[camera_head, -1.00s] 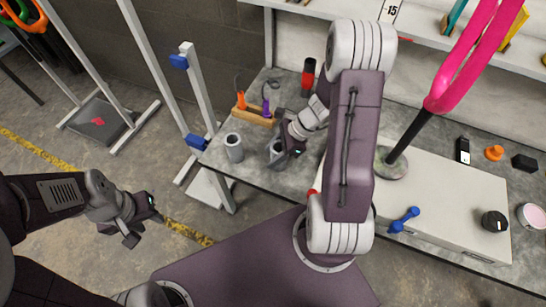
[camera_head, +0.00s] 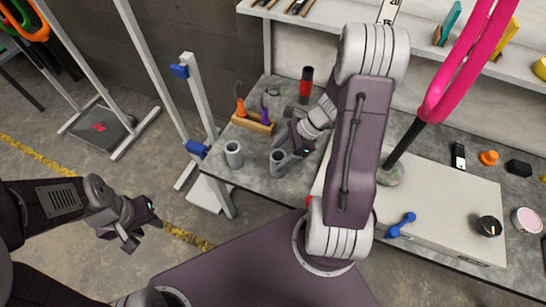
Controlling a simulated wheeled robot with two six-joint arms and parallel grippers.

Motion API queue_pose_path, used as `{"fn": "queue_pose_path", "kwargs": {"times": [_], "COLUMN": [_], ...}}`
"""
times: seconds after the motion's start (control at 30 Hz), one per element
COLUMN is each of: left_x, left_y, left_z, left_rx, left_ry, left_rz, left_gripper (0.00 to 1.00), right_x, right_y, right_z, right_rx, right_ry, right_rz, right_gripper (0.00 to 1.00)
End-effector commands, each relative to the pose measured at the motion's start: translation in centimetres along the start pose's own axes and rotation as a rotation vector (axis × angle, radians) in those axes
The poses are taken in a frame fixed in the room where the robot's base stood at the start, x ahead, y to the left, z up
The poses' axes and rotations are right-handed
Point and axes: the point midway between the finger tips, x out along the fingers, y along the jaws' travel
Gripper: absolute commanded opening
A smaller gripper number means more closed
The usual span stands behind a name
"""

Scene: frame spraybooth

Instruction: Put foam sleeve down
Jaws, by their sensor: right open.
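Two grey hollow tubes stand upright on the grey worktop, and either could be the foam sleeve. One tube (camera_head: 234,155) is on the left near the front edge. The other tube (camera_head: 278,163) is just right of it, with its open top showing. My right gripper (camera_head: 291,149) is open just behind and to the right of the second tube. Whether a finger still touches that tube is unclear. My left gripper (camera_head: 143,232) hangs over the floor, away from the worktop, with its fingers apart and nothing visible between them.
A wooden rack (camera_head: 254,124) with orange and purple tools stands behind the tubes, beside a red and black cylinder (camera_head: 306,84). A white post with blue clamps (camera_head: 196,148) stands left of the worktop (camera_head: 248,178). A pale case (camera_head: 450,200) fills the right side.

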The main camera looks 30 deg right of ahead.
Motion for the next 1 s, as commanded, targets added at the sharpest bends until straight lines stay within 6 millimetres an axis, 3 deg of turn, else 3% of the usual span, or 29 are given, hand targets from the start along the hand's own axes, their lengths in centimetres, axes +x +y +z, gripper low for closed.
{"fn": "queue_pose_path", "kwargs": {"times": [0.03,0.23,0.4,0.57,0.67,0.8,0.9,1.0], "left_x": [-1.4,-2.8,-3.1,-3.0,-3.0,-3.0,-3.0,-3.0], "left_y": [0.0,0.1,0.1,0.1,0.1,0.1,0.1,0.1], "left_z": [-0.1,-0.3,-0.3,-0.3,-0.3,-0.3,-0.3,-0.3], "left_rx": [0.000,0.000,0.000,0.000,0.000,0.000,0.000,0.000], "left_ry": [0.000,0.000,0.000,0.000,0.000,0.000,0.000,0.000], "left_rz": [0.000,0.000,0.000,0.000,0.000,0.000,0.000,0.000], "left_gripper": [0.36,0.36,0.36,0.36,0.36,0.36,0.36,0.36], "right_x": [-2.0,-6.0,-7.2,-6.9,-6.0,-5.3,-5.2,-5.1], "right_y": [-0.1,-0.1,0.0,0.6,3.0,6.6,7.9,8.4], "right_z": [0.4,0.2,0.1,0.5,2.2,4.3,5.6,6.5], "right_rx": [0.002,0.000,0.000,-0.066,-0.397,-1.106,-1.547,-1.803], "right_ry": [0.001,0.001,0.001,0.025,0.136,0.317,0.397,0.433], "right_rz": [-0.005,-0.002,0.000,0.022,0.119,0.293,0.378,0.423], "right_gripper": [0.70,0.70,0.70,0.70,0.70,0.70,0.70,0.70]}}
